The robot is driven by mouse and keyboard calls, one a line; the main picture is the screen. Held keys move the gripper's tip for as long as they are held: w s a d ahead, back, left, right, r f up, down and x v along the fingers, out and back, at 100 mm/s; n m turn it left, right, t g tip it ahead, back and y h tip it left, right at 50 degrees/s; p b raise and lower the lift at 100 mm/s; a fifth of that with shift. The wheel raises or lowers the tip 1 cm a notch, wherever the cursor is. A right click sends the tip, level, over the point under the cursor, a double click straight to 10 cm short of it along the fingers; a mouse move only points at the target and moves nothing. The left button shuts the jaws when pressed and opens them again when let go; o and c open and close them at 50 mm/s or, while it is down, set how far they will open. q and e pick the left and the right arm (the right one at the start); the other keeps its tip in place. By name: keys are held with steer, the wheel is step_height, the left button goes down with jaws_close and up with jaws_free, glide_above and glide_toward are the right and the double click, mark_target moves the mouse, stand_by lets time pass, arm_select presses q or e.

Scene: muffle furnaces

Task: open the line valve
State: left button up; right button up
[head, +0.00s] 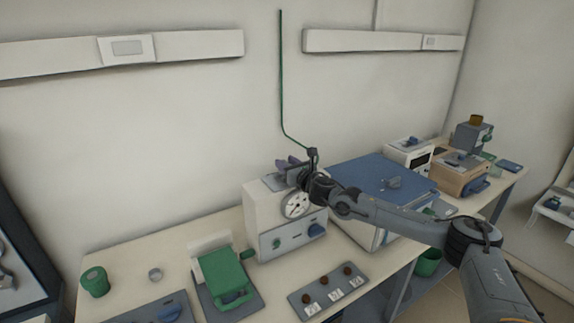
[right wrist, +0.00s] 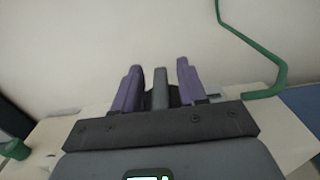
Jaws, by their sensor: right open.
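A thin green line (head: 281,80) runs down the wall and bends right at its foot toward a small dark block (head: 313,152) by my right wrist; I cannot tell whether this block is the line valve. My right gripper (head: 289,164) is open above the white box with a round dial (head: 297,205). In the right wrist view, its two purple fingers (right wrist: 157,85) stand apart. A grey upright bar (right wrist: 160,90) shows between them, apart from both; I cannot tell whether it is the valve's handle. The green line (right wrist: 258,50) passes right of the fingers. My left gripper is out of view.
A blue-topped box (head: 375,175) stands right of the dial box, under my right arm. A green-and-white device (head: 224,272), a green cup (head: 95,282) and a grey panel with knobs (head: 328,291) are on the bench. More devices stand at the far right.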

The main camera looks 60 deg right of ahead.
jaws_close()
